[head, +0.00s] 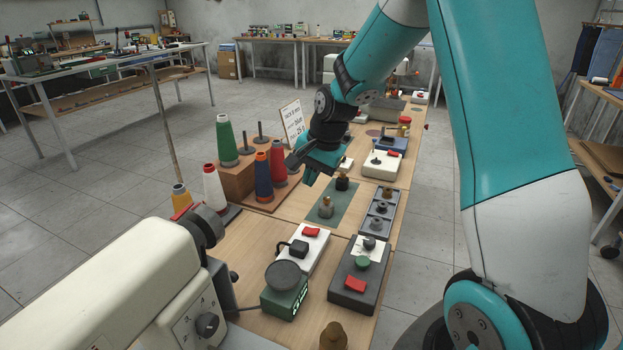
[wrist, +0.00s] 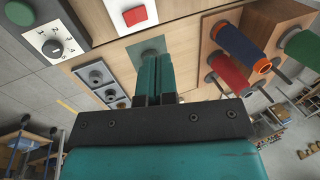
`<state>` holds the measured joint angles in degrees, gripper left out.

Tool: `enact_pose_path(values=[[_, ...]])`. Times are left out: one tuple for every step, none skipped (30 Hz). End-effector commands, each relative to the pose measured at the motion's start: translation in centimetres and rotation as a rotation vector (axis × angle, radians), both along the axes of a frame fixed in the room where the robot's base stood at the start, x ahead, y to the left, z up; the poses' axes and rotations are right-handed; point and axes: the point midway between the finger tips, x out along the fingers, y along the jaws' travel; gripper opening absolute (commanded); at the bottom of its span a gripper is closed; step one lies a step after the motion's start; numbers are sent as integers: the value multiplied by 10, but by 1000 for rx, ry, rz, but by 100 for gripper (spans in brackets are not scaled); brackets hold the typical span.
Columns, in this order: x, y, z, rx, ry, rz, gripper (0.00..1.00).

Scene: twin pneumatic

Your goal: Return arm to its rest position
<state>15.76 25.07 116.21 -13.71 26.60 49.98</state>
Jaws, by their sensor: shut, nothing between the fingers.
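My gripper (head: 303,170) hangs above the wooden workbench in the head view, near the red and blue thread cones and left of the green mat. Its fingers also show in the wrist view (wrist: 158,98), close together with nothing between them. My teal and white arm reaches over the right part of the head view and bends down to the bench. The gripper is apart from the bench top and from the cones.
Thread cones, green (head: 227,140), red (head: 278,162) and blue (head: 263,177), stand left of the gripper. A green mat (head: 338,205) with small knobs, a grey tray (head: 378,212) and switch boxes lie on the bench. A cream sewing machine (head: 140,295) fills the lower left.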

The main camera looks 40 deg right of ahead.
Motion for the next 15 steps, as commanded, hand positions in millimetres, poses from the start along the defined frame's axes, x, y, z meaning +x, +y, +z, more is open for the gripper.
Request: enact_pose_path(values=[[0, 0, 0, 0, 0, 0, 0], [0, 0, 0, 0, 0, 0, 0], [0, 0, 0, 0, 0, 0, 0], [0, 0, 0, 0, 0, 0, 0], [0, 0, 0, 0, 0, 0, 0], [0, 0, 0, 0, 0, 0, 0], [0, 0, 0, 0, 0, 0, 0], [0, 0, 0, 0, 0, 1, 0], [-1, 2, 1, 0, -1, 8, 0], [-2, 5, 3, -1, -3, 20, 0], [-4, 10, 6, -1, -5, 41, 0], [-8, 19, 12, -3, -10, 85, 0], [-13, 29, 18, -4, -14, 131, 0], [-19, 41, 25, -7, -21, 187, 0], [-30, 60, 36, -11, -33, 279, 0]])
